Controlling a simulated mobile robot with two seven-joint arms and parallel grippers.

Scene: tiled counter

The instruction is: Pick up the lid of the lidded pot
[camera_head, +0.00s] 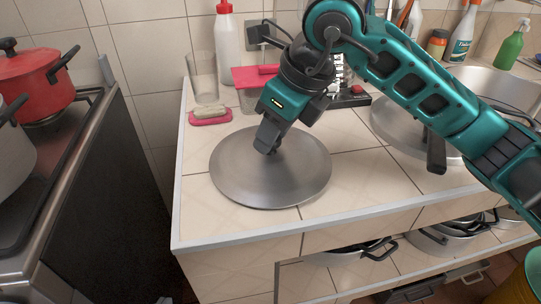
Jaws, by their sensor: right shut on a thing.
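The round metal lid (238,180) shows as a wide grey disc over the front left part of the tiled counter. My right gripper (268,147) comes down from above and is shut at the lid's middle, on its knob, which the fingers mostly hide. I cannot tell whether the lid touches the counter or hangs a little above it. A round metal pot (395,128) with a black handle (436,155) stands further right, partly hidden behind my right arm. My left gripper is not in view.
A pink sponge holder (211,119), a glass (203,80) and a white bottle (229,50) stand at the back left. A stove with a red pot (35,82) is on the left, across a gap. The counter's front strip is clear. Pans (455,232) sit on a shelf below.

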